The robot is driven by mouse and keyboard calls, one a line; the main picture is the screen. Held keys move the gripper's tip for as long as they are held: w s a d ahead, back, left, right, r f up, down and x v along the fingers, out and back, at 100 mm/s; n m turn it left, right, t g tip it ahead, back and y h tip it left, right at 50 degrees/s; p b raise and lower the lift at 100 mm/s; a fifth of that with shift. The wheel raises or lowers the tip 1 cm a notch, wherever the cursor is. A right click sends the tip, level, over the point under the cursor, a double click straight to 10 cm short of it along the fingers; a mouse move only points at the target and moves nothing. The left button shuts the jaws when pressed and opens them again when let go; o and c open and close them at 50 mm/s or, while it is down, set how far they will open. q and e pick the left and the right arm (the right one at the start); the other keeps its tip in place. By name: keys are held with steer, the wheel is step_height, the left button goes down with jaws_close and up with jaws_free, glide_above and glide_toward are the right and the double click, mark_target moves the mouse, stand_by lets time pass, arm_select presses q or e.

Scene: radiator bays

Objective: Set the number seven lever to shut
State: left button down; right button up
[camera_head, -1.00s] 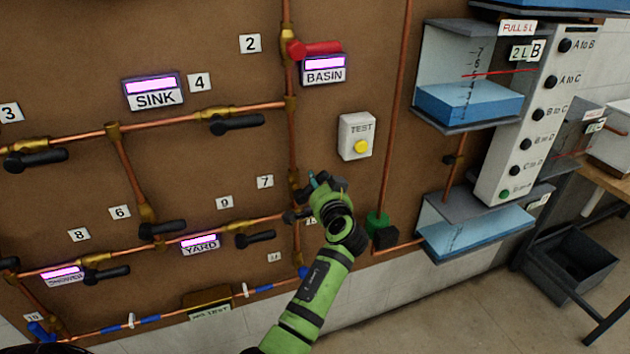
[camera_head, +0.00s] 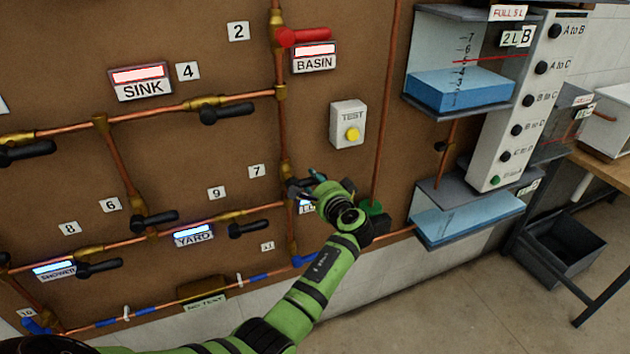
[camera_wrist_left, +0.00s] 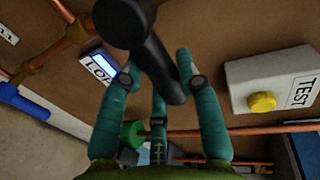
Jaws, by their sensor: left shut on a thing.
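The number seven lever (camera_head: 296,187) is a black handle on the copper riser, just below and right of the white "7" label (camera_head: 257,171). My left gripper (camera_head: 316,182) is at this lever and partly hides it; the handle appears to point right. In the left wrist view the black lever (camera_wrist_left: 155,62) runs down from its round hub, its end between my teal fingers (camera_wrist_left: 160,95). The gripper is shut on it. My right gripper is not in view.
Right of the lever are the TEST box (camera_head: 348,124) with a yellow button and a green-and-black fitting (camera_head: 375,222). Water tanks (camera_head: 458,90) stand farther right. Other black levers (camera_head: 248,229) sit to the left.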

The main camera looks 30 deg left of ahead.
arm_select(q)
steer(key=shift+f, duration=0.1)
stand_by(0.4)
steer(key=c, duration=0.8)
jaws_free()
steer(key=shift+c, duration=0.2)
steer(key=v, duration=0.7)
steer(key=shift+d, duration=0.2)
steer(key=shift+s, duration=0.15)
